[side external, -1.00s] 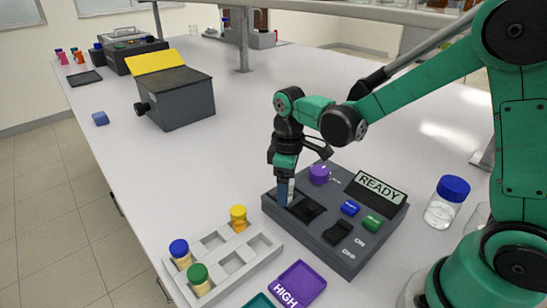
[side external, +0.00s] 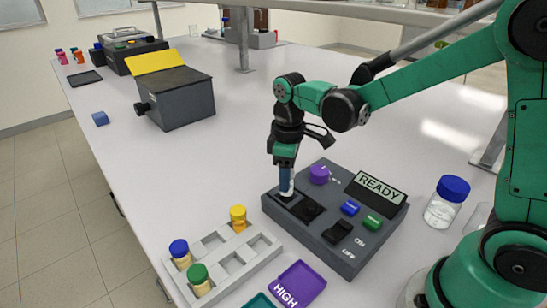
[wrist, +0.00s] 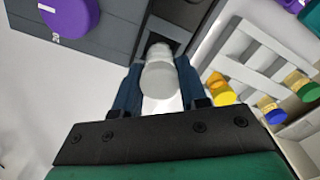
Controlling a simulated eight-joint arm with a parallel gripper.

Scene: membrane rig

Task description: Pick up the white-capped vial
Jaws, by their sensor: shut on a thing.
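The white-capped vial (wrist: 158,78) is between the two blue fingers of my gripper (wrist: 157,90) in the wrist view, with its cap towards the camera. In the side view, my gripper (side external: 286,178) points straight down over the left end of the dark grey device (side external: 335,220). A pale part of the vial (side external: 287,189) shows just below the fingertips, above a dark slot. I cannot tell whether its lower end is clear of the slot. My gripper is shut on the vial.
A grey rack (side external: 222,257) with yellow-, blue- and green-capped vials stands at the front left of the device. A purple HIGH tray (side external: 299,284) lies in front. A blue-lidded jar (side external: 447,202) stands right. A dark box (side external: 176,95) is farther back. The display reads READY.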

